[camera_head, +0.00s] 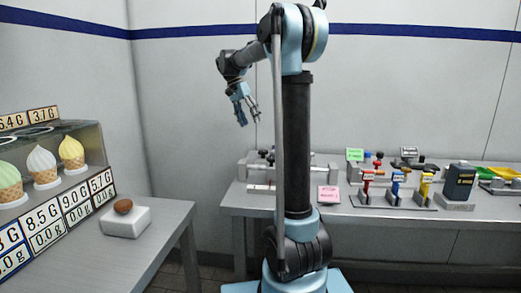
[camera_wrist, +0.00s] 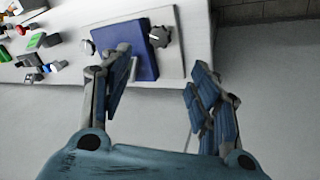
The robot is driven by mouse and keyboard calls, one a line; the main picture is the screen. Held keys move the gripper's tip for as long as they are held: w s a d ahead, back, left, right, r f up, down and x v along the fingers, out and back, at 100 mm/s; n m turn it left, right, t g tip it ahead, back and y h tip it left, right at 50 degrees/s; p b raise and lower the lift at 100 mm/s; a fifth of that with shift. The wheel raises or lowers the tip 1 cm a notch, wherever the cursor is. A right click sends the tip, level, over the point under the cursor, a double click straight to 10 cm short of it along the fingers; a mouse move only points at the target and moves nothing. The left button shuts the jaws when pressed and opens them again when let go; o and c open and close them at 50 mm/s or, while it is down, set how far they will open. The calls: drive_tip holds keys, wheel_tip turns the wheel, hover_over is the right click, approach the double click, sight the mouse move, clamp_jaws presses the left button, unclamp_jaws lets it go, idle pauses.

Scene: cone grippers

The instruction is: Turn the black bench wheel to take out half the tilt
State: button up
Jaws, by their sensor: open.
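A dark lobed knob, which looks like the black bench wheel (camera_wrist: 159,37), sits at the side of a flat blue plate (camera_wrist: 143,64) on the bench in the wrist view. In the head view, a grey fixture (camera_head: 254,165) with small dark parts stands on the back bench, partly hidden by my arm. I cannot tell the plate's tilt. My gripper (camera_head: 249,119) hangs in the air above and in front of that bench. Its fingers also show in the wrist view (camera_wrist: 160,78), spread apart with nothing between them.
The back bench (camera_head: 250,201) also holds a pink note (camera_head: 328,194), red, blue and yellow clamp-like tools, a dark box (camera_head: 459,182) and green and yellow trays. A nearer table at left holds ice-cream cones, number cards and a white block (camera_head: 125,222) with a brown ball.

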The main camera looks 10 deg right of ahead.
drive_tip(key=n, duration=0.5)
drive_tip(key=n+g, duration=0.1)
drive_tip(key=n, duration=1.4)
approach(262, 151)
drive_tip(key=x, duration=0.8)
drive_tip(key=shift+w+d+f, duration=0.1)
drive_tip(key=shift+w+d, duration=0.05)
drive_tip(key=shift+d, duration=0.05)
drive_tip(key=c, duration=1.1)
